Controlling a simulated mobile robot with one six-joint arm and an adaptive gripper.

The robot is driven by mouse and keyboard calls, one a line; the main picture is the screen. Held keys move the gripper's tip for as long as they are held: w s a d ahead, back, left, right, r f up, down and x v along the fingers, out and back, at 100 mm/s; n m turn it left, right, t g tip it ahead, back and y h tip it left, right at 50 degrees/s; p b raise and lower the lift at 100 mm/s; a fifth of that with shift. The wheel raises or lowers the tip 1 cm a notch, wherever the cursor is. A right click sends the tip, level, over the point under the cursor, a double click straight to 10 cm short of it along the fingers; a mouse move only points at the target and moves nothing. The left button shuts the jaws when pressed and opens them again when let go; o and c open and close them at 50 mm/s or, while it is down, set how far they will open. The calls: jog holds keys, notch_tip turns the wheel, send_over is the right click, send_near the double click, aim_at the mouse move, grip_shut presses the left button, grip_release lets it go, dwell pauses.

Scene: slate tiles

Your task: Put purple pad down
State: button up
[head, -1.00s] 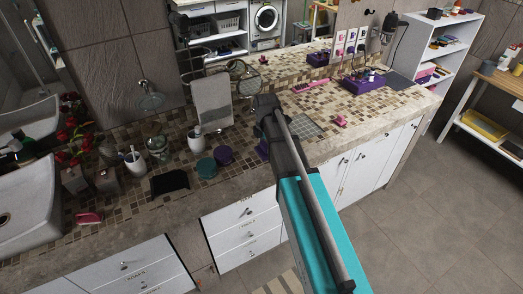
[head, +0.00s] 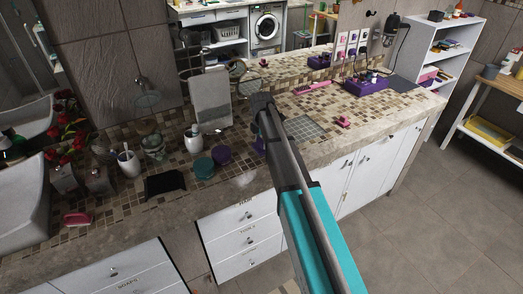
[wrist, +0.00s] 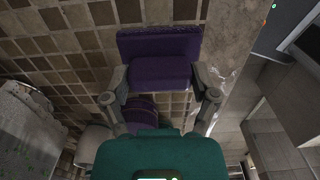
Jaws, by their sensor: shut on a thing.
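The purple pad (wrist: 160,72) is in my gripper (wrist: 161,97), between its two grey fingers, in the wrist view. It looks like a dark purple block with a wider purple slab at its far side. Tiled counter (wrist: 75,45) lies beneath it; I cannot tell whether the pad touches the tiles. In the head view a bit of the purple pad (head: 259,145) shows left of my arm, over the mosaic counter (head: 300,104). My arm hides the fingers and most of the pad there.
A purple round container (head: 221,155) and a teal one (head: 204,168) stand left of my arm. A black cloth-like item (head: 165,184), a white dispenser (head: 194,142) and a grey towel (head: 210,98) are near. A grey grid mat (head: 305,128) lies to the right, with a pink item (head: 343,122) beyond.

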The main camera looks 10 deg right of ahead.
aim_at(261, 147)
dwell(0.3)
jog(key=shift+w+f+b, duration=0.5)
jog(key=shift+f+b, duration=0.25)
jog(key=shift+s+f+b, duration=0.1)
jog(key=shift+f+b, duration=0.95)
jog(key=shift+f, duration=0.05)
jog(key=shift+f, duration=0.1)
jog(key=o, duration=0.9)
jog(key=shift+c, duration=0.2)
notch_tip(261, 147, up, 14)
jog(key=p, duration=1.3)
jog(key=shift+s+a+f, duration=0.1)
jog(key=shift+f, duration=0.05)
